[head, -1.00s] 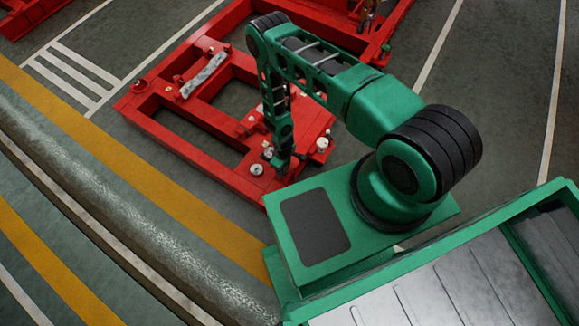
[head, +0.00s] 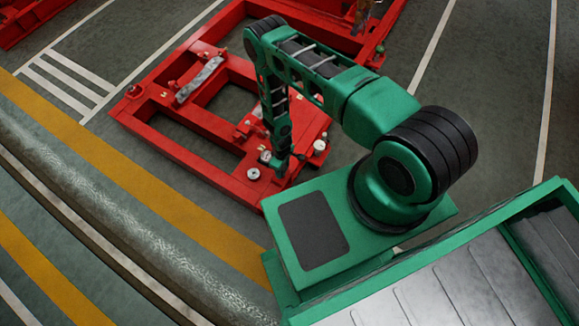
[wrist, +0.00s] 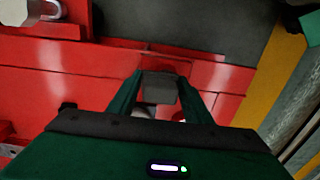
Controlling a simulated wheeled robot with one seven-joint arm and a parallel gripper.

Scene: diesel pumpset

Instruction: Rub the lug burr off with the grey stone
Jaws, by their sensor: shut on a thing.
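My gripper (wrist: 160,98) points down at the red frame. In the wrist view its green fingers are shut on a grey block, the grey stone (wrist: 158,88). In the head view my gripper (head: 283,164) is low over the near right end of the red frame (head: 190,137), among small fittings. The stone cannot be made out there. I cannot pick out the lug or its burr in either view. I cannot tell whether the stone touches the red surface.
A pale round fitting (head: 253,173) and another one (head: 320,145) stand on the frame on either side of my gripper. A grey bar (head: 200,79) lies at the frame's far left. A thick grey pipe (head: 130,225) runs beside the yellow floor stripe (head: 150,199).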

